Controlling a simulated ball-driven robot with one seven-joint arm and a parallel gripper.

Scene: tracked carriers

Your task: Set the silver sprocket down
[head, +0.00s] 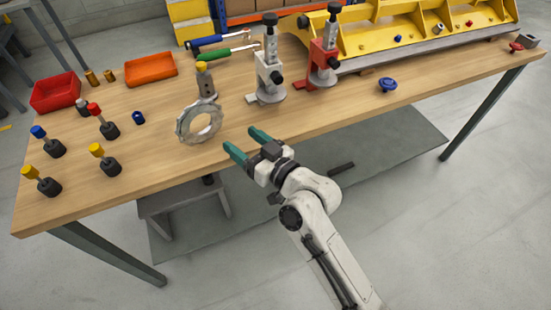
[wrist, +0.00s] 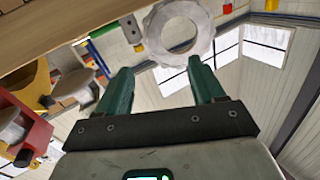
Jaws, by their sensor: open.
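The silver sprocket (head: 186,133), a toothed ring with a large hole, is upright near the front edge of the wooden table in the head view. It also shows in the wrist view (wrist: 205,45), beyond my fingertips. My gripper (head: 240,139) is at the table's front edge, to the right of the sprocket, with its green fingers apart and nothing between them. The fingers are apart from the sprocket. A grey post with a yellow cap (head: 204,80) stands just behind the sprocket; I cannot tell whether they touch.
The table (head: 330,117) has free room to the right of my gripper. White (head: 268,75) and red (head: 322,65) fixtures stand behind it. Several capped posts, a red tray (head: 55,93) and an orange tray (head: 151,69) are at the left. A blue knob (head: 388,84) lies at the right.

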